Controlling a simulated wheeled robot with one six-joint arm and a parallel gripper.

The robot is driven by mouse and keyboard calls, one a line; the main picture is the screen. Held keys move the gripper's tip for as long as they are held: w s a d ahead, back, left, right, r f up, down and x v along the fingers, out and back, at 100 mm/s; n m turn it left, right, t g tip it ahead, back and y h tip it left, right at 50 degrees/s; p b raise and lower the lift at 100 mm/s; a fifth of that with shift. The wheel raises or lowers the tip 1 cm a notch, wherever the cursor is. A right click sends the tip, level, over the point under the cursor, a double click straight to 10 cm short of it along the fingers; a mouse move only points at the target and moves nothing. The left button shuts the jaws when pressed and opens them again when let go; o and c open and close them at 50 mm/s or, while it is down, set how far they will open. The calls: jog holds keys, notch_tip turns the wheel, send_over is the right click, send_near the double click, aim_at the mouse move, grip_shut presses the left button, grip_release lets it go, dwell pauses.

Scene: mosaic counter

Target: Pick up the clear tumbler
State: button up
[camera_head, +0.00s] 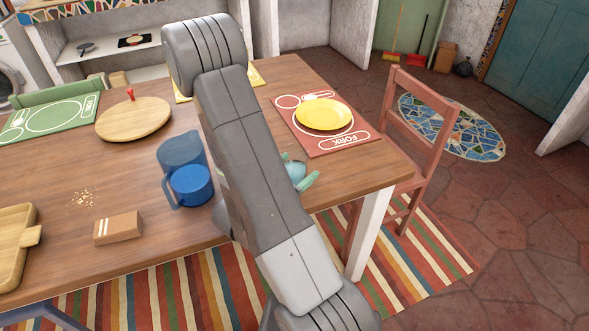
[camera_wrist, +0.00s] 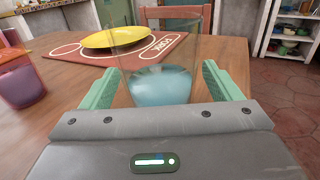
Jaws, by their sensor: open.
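The clear tumbler (camera_wrist: 158,75) stands upright on the wooden table in the wrist view, with pale blue liquid in its lower part. My gripper (camera_wrist: 158,88) is open, with one green finger on each side of the tumbler's lower part. I cannot tell whether either finger touches it. In the head view, the gripper's green fingers (camera_head: 300,180) show beside my arm, near the table's right front edge. The tumbler (camera_head: 291,168) shows only in part there, mostly hidden behind my arm.
A yellow plate (camera_head: 323,115) lies on a red placemat (camera_head: 350,143) just beyond the tumbler. A blue pitcher (camera_head: 182,170) stands left of my arm. A red chair (camera_head: 432,143) is at the table's right end. A brown box (camera_head: 117,229) lies near the front edge.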

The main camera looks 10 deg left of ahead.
jog(key=c, duration=1.3)
jog(key=shift+o, duration=0.2)
jog(key=shift+r, duration=0.15)
notch_tip(320, 180, up, 10)
jog(key=p, duration=0.2)
jog(key=o, duration=0.5)
jog(key=c, duration=0.7)
